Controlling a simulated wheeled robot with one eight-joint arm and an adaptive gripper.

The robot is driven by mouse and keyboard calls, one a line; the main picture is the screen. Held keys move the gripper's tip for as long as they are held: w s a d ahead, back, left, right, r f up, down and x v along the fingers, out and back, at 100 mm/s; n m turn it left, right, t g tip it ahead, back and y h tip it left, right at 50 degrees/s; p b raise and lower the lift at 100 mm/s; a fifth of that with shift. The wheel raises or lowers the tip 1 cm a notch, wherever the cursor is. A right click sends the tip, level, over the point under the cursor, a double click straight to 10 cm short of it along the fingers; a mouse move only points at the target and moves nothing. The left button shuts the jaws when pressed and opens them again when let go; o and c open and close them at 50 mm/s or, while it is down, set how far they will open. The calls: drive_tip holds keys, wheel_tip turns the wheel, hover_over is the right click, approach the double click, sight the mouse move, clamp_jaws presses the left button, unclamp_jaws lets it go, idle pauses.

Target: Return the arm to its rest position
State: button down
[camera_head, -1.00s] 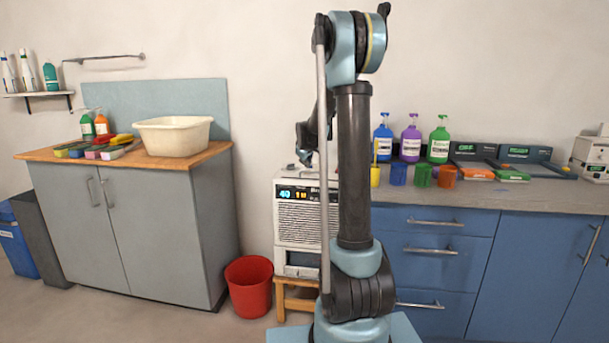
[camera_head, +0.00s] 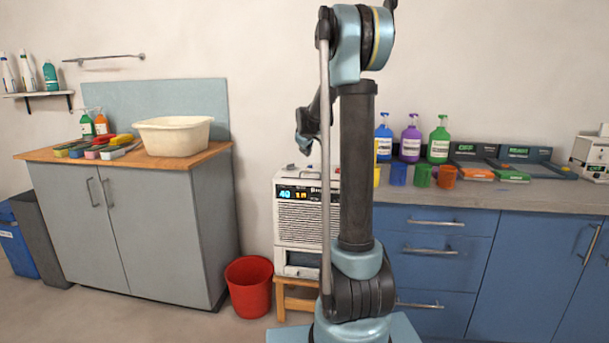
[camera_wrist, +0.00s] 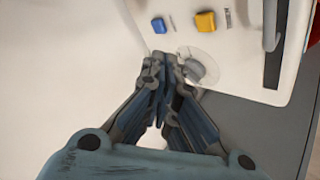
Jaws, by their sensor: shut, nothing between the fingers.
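My gripper (camera_wrist: 168,58) shows in the wrist view with its fingers together, shut and empty. It points down over the white top of a boxy machine that carries a blue button (camera_wrist: 158,25), a yellow button (camera_wrist: 205,21) and a round clear part (camera_wrist: 198,68). In the head view my arm stands upright in the middle, bent over at the top. Its end (camera_head: 305,142) hangs above the white machine (camera_head: 306,215) with the lit display. The fingertips are too small to make out in that view.
The machine stands on a wooden stool (camera_head: 297,298), beside a red bucket (camera_head: 249,285). On the left, a wooden-topped cabinet (camera_head: 205,155) bears a white basin (camera_head: 173,136). On the right, a blue counter (camera_head: 420,225) bears bottles, coloured cups and trays.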

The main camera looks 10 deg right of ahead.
drive_tip(key=shift+s, duration=0.1)
idle(0.4)
drive_tip(key=s+f+m+g, duration=0.2)
drive_tip(key=s+f, duration=0.1)
drive_tip(key=s, duration=1.1)
drive_tip(key=s+f+m+g, duration=0.1)
drive_tip(key=s+f+m, duration=0.1)
drive_tip(key=s, duration=1.3)
drive_tip(key=s+f+m+g, duration=0.2)
drive_tip(key=s+f, duration=0.1)
drive_tip(key=s, duration=1.1)
drive_tip(key=s+f+g, duration=0.1)
drive_tip(key=s+f, duration=0.3)
drive_tip(key=s, duration=0.2)
drive_tip(key=s+f+m+g+y, duration=0.1)
drive_tip(key=s+f, duration=0.3)
drive_tip(key=s, duration=0.3)
drive_tip(key=shift+s+f+m, duration=0.15)
drive_tip(key=shift+f+m, duration=0.15)
drive_tip(key=shift+w+f, duration=0.2)
drive_tip(key=shift+w, duration=0.25)
